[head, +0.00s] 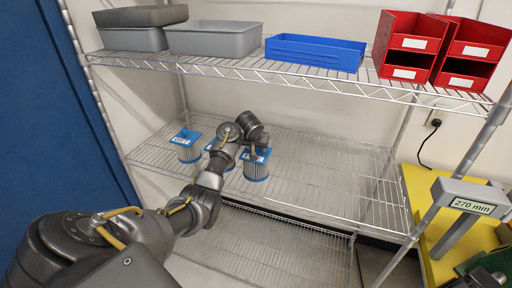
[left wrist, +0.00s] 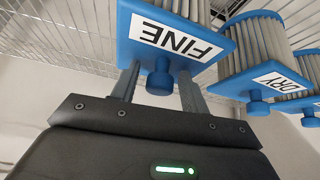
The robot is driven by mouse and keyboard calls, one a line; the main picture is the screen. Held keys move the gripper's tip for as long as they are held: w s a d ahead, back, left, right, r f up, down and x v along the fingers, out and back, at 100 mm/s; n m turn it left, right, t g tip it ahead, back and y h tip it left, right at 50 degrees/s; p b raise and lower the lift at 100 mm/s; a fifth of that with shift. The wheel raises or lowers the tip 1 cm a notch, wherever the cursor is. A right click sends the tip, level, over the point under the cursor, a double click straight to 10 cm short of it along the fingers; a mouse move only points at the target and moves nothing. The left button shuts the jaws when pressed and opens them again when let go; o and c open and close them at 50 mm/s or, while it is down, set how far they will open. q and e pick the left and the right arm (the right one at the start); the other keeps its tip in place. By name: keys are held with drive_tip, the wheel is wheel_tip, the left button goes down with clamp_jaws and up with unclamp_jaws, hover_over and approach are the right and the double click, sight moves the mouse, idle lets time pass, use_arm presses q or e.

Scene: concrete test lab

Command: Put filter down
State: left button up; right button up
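The filter marked FINE (head: 256,171) has a blue square top and a pale pleated body. It appears to stand upright on the middle wire shelf, at the right end of a row of filters. In the left wrist view its blue top (left wrist: 211,65) and round knob (left wrist: 160,80) are close. My left gripper (head: 254,150) is at this filter's top. My right gripper is not in view.
Left of it stand a filter marked DRY (left wrist: 260,88), partly hidden by my arm in the head view, and another filter (head: 188,152). The middle shelf (head: 320,185) is clear to the right. Grey bins (head: 213,40), a blue tray (head: 315,52) and red bins (head: 408,45) stand above.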

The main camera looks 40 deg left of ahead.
use_arm(q)
drive_tip(key=shift+s+r, duration=0.1)
drive_tip(key=shift+r, duration=0.4)
drive_tip(key=v, duration=1.1)
drive_tip(key=shift+s+d+r, duration=0.1)
drive_tip(key=shift+s+r, duration=0.1)
drive_tip(key=shift+s, duration=0.05)
drive_tip(key=shift+f, duration=0.15)
